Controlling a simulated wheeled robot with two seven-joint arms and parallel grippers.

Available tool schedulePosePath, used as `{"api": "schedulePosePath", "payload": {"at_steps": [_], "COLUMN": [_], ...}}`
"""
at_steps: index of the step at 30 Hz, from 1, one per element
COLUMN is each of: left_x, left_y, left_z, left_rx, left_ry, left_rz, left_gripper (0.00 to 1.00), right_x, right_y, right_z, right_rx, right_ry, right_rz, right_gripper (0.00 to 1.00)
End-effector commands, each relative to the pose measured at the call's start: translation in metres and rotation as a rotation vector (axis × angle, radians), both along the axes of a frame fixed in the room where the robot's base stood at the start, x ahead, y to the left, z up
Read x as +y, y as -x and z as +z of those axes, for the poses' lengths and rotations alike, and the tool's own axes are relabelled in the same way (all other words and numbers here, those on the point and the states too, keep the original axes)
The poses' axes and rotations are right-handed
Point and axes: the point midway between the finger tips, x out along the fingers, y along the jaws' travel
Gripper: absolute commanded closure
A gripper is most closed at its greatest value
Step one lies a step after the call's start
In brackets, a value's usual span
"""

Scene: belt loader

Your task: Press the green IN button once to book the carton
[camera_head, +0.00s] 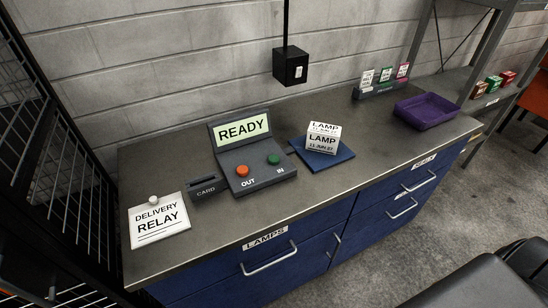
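The green IN button (274,159) is on the sloped face of a dark grey console (252,178), right of the orange-red OUT button (241,171). The console's screen (241,129) reads READY. A small white carton (322,138) labelled LAMP, with a date line, stands on a blue pad (338,160) just right of the console. Neither of my grippers is in view, and nothing touches the buttons.
A card slot block (205,189) and a DELIVERY RELAY sign (160,226) are left of the console. A purple tray (426,111) and a card holder (380,91) are at the right. A black box (290,66) hangs behind. The front counter (230,225) is clear.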

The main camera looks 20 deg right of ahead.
Motion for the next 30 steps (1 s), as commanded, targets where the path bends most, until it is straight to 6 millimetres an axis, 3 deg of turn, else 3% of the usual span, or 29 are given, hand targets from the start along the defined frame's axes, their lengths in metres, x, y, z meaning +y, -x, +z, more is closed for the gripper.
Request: {"api": "schedulePosePath", "payload": {"at_steps": [1, 10, 30], "left_x": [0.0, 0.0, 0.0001], "left_y": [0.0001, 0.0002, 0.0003], "left_z": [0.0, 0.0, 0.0], "left_rx": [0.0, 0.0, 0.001], "left_ry": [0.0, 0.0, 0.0], "left_rz": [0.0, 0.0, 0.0], "left_gripper": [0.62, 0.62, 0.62], "right_x": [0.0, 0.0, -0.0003], "right_y": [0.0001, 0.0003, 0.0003], "right_z": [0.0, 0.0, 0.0], "right_rx": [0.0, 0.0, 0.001], "right_ry": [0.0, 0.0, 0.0], "right_rz": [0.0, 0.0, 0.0], "right_gripper": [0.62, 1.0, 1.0]}}
